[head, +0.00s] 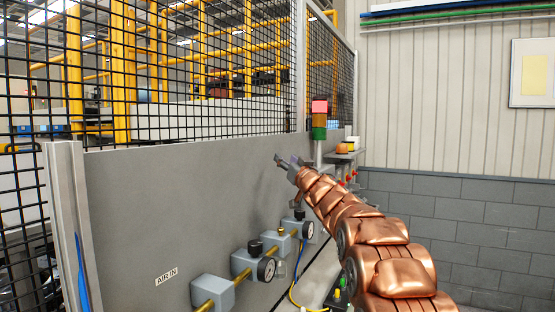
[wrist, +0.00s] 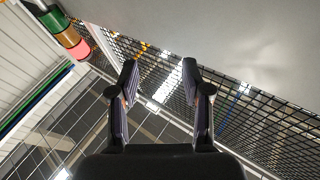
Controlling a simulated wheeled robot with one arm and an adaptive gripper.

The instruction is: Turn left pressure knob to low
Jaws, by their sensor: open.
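The left pressure knob (head: 255,247) is a black cap on top of a grey regulator block, beside a round gauge (head: 266,269), low on the grey panel. A second black knob (head: 299,214) with its own gauge (head: 308,230) is farther right along the brass pipe. The gauge readings are too small to tell. My gripper (head: 285,160) is above both knobs, near the panel, and apart from them. In the wrist view my gripper (wrist: 160,75) is open, with nothing between its two fingers. Neither knob shows in that view.
The grey panel (head: 180,190) with black mesh (head: 200,60) above stands close behind my gripper. A stack light (head: 319,118) and red knobs (head: 348,178) are past it. Space left of my gripper, before the panel, is clear.

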